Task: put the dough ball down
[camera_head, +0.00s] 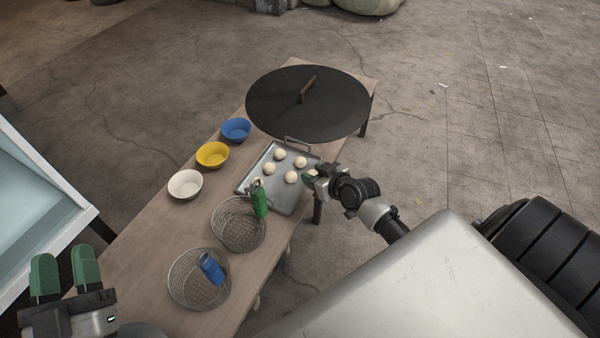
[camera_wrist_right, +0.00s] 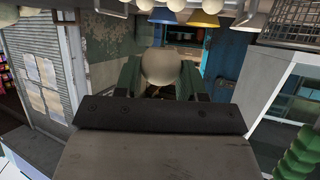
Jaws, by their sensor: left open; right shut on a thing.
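My right gripper (camera_head: 312,177) is shut on a pale dough ball (camera_wrist_right: 160,68), which sits between its green fingers (camera_wrist_right: 160,85) in the right wrist view. In the head view this gripper is at the right edge of the metal tray (camera_head: 284,203); whether the held ball touches the tray cannot be told. Several other dough balls (camera_head: 280,154) lie on the tray, and some show along the top of the right wrist view (camera_wrist_right: 176,5). My left gripper (camera_head: 64,272) is open and empty at the lower left, away from the tray.
A black round griddle (camera_head: 335,110) with a wooden tool (camera_head: 307,90) lies beyond the tray. White (camera_head: 185,184), yellow (camera_head: 212,154) and blue (camera_head: 236,129) bowls line the table's left side.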

